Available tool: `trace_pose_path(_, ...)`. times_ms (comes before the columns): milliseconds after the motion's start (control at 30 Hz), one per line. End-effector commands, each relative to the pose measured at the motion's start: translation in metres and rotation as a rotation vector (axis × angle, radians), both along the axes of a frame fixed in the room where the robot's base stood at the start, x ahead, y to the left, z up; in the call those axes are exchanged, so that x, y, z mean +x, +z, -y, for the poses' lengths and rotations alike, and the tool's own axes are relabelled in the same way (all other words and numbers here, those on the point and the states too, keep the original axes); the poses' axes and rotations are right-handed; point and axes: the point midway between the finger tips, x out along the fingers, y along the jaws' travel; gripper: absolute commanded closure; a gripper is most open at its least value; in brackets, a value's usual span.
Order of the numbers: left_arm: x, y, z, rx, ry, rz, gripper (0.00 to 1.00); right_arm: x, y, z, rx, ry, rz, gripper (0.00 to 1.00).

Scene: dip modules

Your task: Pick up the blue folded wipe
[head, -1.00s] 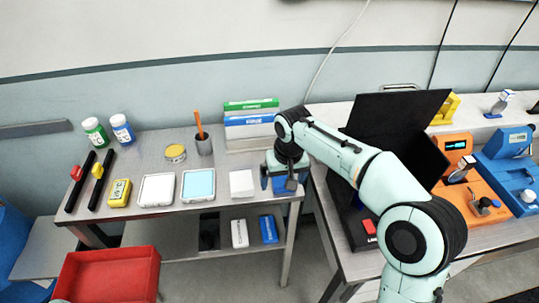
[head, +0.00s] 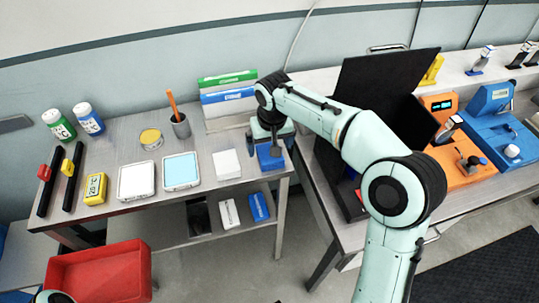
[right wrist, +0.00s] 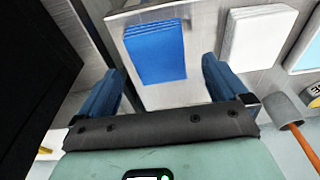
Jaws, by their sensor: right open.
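The blue folded wipe (head: 269,160) lies flat at the right end of the metal table (head: 215,205), near its front edge. In the right wrist view, the wipe (right wrist: 154,52) is a blue layered rectangle, just ahead of the fingertips and between their lines. My right gripper (head: 270,136) hangs over the table at the wipe's far side. In the right wrist view, my right gripper (right wrist: 163,75) has its two blue fingers wide apart with nothing between them. My left gripper is not in view.
A white folded stack (head: 227,164) lies left of the wipe. File boxes (head: 228,92) and a pen cup (head: 180,125) stand behind. The black screen (head: 385,80) rises to the right on another bench. Several boxes lie on the lower shelf.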

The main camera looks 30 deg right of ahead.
Motion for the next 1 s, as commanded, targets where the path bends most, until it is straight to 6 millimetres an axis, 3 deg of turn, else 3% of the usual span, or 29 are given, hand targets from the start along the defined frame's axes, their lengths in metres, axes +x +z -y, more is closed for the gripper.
trace_pose_path(233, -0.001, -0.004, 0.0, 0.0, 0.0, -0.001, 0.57, 0.006, -0.037, 0.004, 0.0, 0.0, -0.003, 0.0)
trace_pose_path(533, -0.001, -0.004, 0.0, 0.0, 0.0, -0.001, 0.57, 0.007, -0.042, 0.004, 0.0, 0.0, -0.002, 0.0)
trace_pose_path(567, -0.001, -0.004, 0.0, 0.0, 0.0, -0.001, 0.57, 0.007, -0.042, 0.004, 0.0, 0.0, -0.001, 0.03)
trace_pose_path(700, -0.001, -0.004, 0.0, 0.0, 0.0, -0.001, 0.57, 0.007, -0.042, 0.004, 0.0, 0.0, -0.001, 0.49)
trace_pose_path(733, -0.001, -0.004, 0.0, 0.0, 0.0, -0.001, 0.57, 0.007, -0.042, 0.004, 0.0, 0.0, -0.001, 0.53)
trace_pose_path(1000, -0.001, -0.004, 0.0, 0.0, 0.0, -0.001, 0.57, 0.008, -0.041, 0.004, 0.0, 0.0, -0.001, 0.53)
